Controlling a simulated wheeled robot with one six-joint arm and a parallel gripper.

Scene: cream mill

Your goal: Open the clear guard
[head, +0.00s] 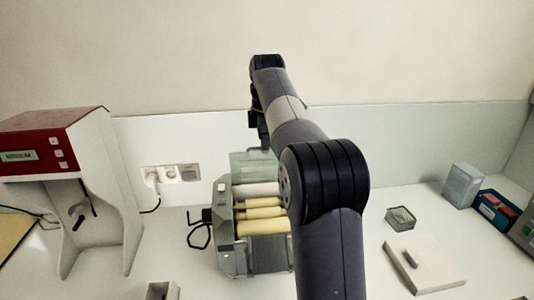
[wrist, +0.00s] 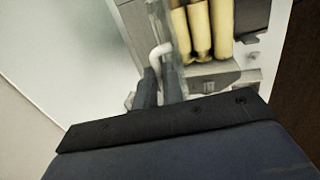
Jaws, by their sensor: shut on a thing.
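The mill (head: 226,240) is a grey machine with a pale roller and several yellow rollers (head: 262,213), left of centre in the head view. The clear guard (head: 245,164) is a greenish see-through panel that stands raised at the back of the rollers. In the wrist view, yellow rollers (wrist: 200,30) show at the top, with a white curved handle (wrist: 160,49) beside them. My gripper (wrist: 160,78) is shut on this handle, its dark fingers on either side. In the head view my arm hides part of the mill and most of the gripper.
A red and white machine (head: 62,135) stands at the left. A wall socket (head: 172,174) with a plug is behind the mill.

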